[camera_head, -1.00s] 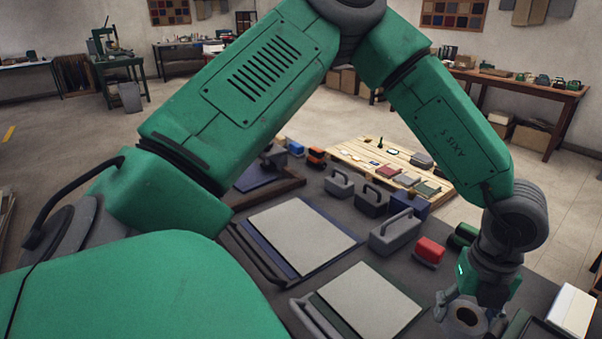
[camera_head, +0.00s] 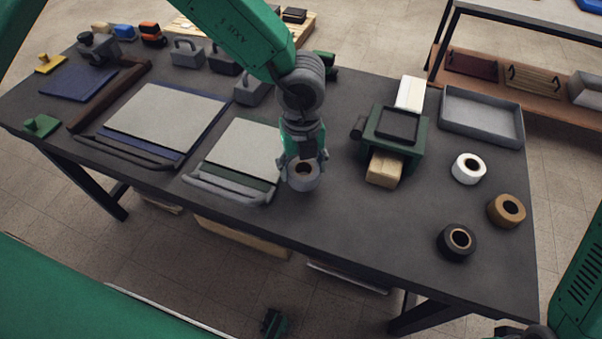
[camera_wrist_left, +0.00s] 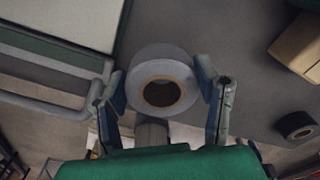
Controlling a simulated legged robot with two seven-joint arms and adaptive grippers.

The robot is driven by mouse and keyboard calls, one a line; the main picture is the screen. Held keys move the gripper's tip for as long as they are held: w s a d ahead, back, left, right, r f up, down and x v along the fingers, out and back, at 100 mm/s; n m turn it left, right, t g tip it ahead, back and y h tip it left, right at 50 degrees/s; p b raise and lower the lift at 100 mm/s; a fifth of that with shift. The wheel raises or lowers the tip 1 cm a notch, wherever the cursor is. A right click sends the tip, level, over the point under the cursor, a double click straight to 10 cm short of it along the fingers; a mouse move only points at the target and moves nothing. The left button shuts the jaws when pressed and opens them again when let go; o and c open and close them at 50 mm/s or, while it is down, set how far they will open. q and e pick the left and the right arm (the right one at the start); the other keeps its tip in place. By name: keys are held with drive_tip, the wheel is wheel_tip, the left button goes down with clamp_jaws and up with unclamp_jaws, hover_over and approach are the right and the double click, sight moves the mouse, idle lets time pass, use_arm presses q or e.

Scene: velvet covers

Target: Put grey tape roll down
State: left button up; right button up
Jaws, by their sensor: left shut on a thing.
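The grey tape roll (camera_head: 303,184) is held by my left gripper (camera_head: 302,172), near the front edge of the dark table, right of the green-edged board. In the left wrist view the roll (camera_wrist_left: 160,57) sits between the two fingers of the gripper (camera_wrist_left: 165,95), its brown core facing the camera. The gripper is shut on it. I cannot tell whether the roll touches the table top.
White (camera_head: 468,168), brown (camera_head: 507,210) and black (camera_head: 458,242) tape rolls lie on the right of the table (camera_head: 345,240). A grey tray (camera_head: 484,136) stands behind them. A green device (camera_head: 370,142) with a cardboard box (camera_head: 384,169) is right of the gripper. Bare table lies between the gripper and the black roll.

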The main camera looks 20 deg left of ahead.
sight(302, 178)
use_arm(q)
drive_tip(key=f, duration=0.3)
drive_tip(key=shift+a+f, duration=0.25)
drive_tip(key=shift+f, duration=0.15)
drive_tip(key=shift+d, duration=0.1)
drive_tip(key=o, duration=1.2)
drive_tip(key=shift+c, duration=0.2)
wheel_tip(302, 178, up, 12)
drive_tip(key=shift+r+p, duration=0.1)
drive_tip(key=shift+p, duration=0.3)
